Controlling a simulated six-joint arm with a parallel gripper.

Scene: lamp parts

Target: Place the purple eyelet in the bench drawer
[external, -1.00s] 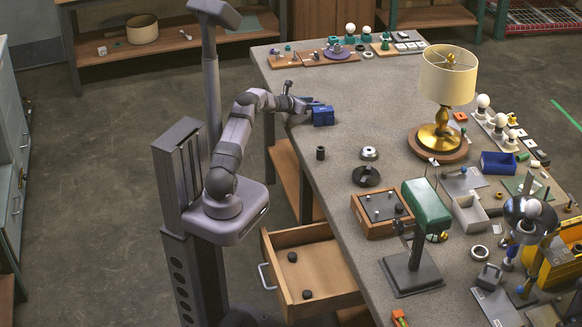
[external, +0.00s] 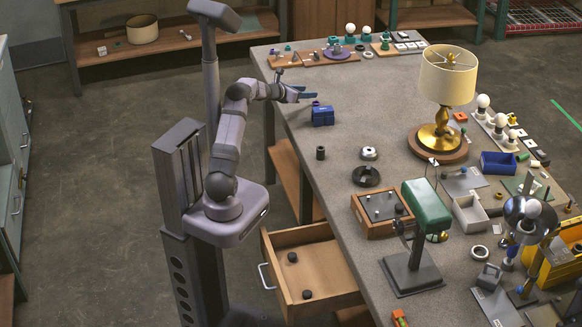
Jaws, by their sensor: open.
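A small purple piece (external: 316,103), which looks like the eyelet, shows at the top of a blue block (external: 323,117) near the bench's left edge. Its exact shape is too small to make out. My gripper (external: 309,94) is open and empty, just above and slightly left of the purple piece. I cannot tell whether it touches it. The bench drawer (external: 277,285) is pulled out below the bench's left side. Two small dark round pieces lie in it, with bare floor around them.
A wooden tray (external: 370,225) and a green-shaded lamp (external: 427,205) stand near the drawer side. The brass lamp (external: 440,130) stands farther right.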

